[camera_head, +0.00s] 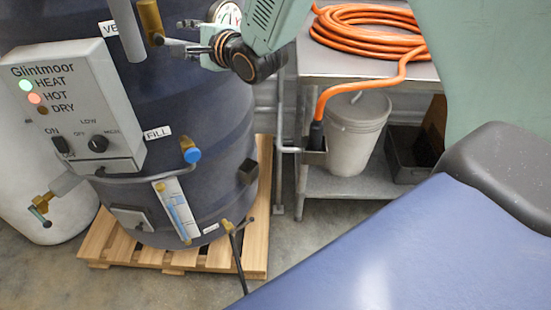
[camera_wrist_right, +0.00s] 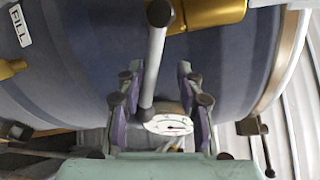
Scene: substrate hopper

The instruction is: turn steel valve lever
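The steel valve lever (camera_wrist_right: 153,65) is a pale grey rod with dark ends, running between the fingers of my right gripper in the right wrist view. It is beside a brass valve body (camera_wrist_right: 210,12). In the head view the brass valve (camera_head: 151,17) is at the top of the dark drum, with the lever (camera_head: 174,42) reaching right to my gripper. My right gripper (camera_wrist_right: 158,98) is open, with a gap on each side of the lever; it also shows in the head view (camera_head: 193,37). My left gripper is not in view.
The dark drum (camera_head: 225,150) stands on a wooden pallet (camera_head: 258,215) and carries a control box (camera_head: 85,100). A round gauge (camera_head: 228,13) is close to my right gripper. A steel bench (camera_head: 330,60) with an orange hose (camera_head: 350,22) and a bucket (camera_head: 352,135) stands to the right.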

